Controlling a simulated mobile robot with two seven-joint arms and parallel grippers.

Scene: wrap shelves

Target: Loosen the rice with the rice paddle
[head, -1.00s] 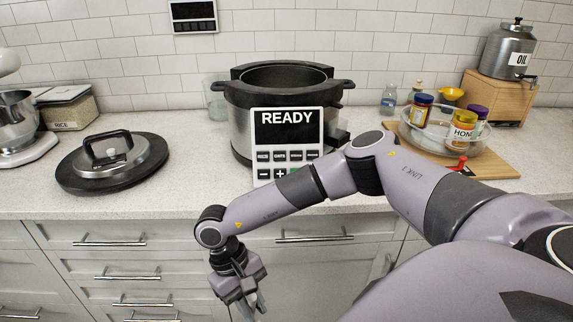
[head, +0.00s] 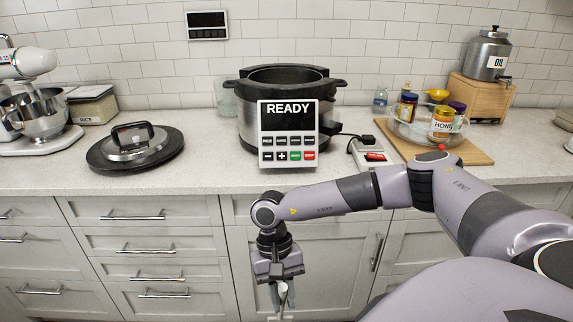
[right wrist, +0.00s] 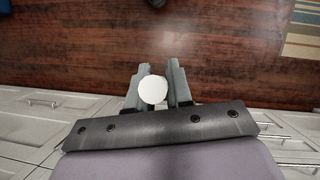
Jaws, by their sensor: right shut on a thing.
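The rice cooker (head: 255,131) stands on the counter with its top open; its front panel (head: 289,121) reads READY. The rice inside is hidden by the rim. Its lid (head: 134,147) lies apart on the counter to the left. My right gripper (head: 281,300) hangs pointing down in front of the cabinets, below the counter edge and apart from the cooker. It is shut on a white thing, seemingly the rice paddle, whose round white end (right wrist: 153,90) shows between the fingers in the right wrist view. The rest of it is mostly hidden. My left gripper is out of view.
A stand mixer (head: 38,110) and a box marked RICE (head: 92,106) are at the left. A board (head: 470,152) with a bowl of jars, including honey (head: 441,124), and an OIL canister (head: 487,52) are at the right. The counter front (head: 215,178) is clear.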

